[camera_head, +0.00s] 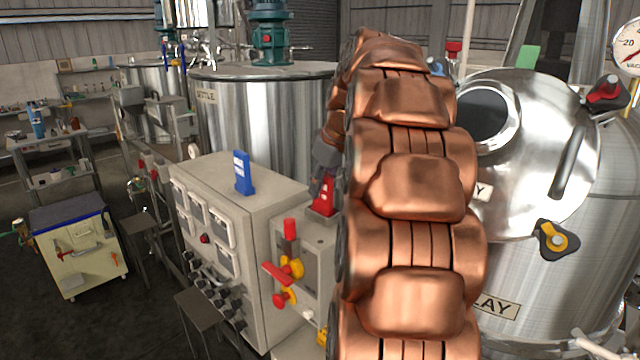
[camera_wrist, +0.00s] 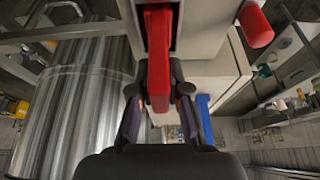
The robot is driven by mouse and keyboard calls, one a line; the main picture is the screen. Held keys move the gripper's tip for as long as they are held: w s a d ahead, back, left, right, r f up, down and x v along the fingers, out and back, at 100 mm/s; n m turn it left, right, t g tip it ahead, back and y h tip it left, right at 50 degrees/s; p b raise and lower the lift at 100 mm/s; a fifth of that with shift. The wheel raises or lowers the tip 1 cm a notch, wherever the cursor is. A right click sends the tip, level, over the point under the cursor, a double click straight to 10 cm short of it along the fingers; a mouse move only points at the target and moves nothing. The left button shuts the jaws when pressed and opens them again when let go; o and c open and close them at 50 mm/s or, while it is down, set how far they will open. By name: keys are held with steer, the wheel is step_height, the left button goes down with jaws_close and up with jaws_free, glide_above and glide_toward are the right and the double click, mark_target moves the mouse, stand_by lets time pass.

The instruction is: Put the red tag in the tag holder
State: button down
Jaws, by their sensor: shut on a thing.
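The red tag (camera_head: 325,197) with white markings shows just left of my copper arm in the head view, over the top of a grey control box. My gripper (camera_head: 322,172) is dark, partly hidden by my arm, and holds the tag from above. In the wrist view, my gripper's fingers (camera_wrist: 159,92) are closed on both sides of the red tag (camera_wrist: 160,66). The tag's far end lies in front of a dark gap between pale surfaces. I cannot tell whether it touches them.
A blue tag (camera_head: 243,174) stands on the grey cabinet (camera_head: 262,225); it also shows in the wrist view (camera_wrist: 204,118). A red post (camera_head: 290,228) and a red-yellow switch (camera_head: 280,272) stick out nearby. A steel tank (camera_head: 545,255) stands close on the right.

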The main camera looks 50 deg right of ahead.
steer(key=shift+f, duration=0.2)
steer(key=c, duration=1.1)
jaws_free()
steer(key=shift+c, duration=0.2)
steer(key=shift+r, duration=0.15)
steer(key=shift+r, duration=0.2)
steer(key=shift+b+v, duration=0.55)
steer(key=shift+v, duration=0.35)
steer(key=shift+b+v, duration=0.75)
steer(key=shift+v, duration=1.6)
steer(key=shift+p+v, duration=1.5)
steer(key=shift+v, duration=1.15)
steer(key=shift+s+a, duration=0.1)
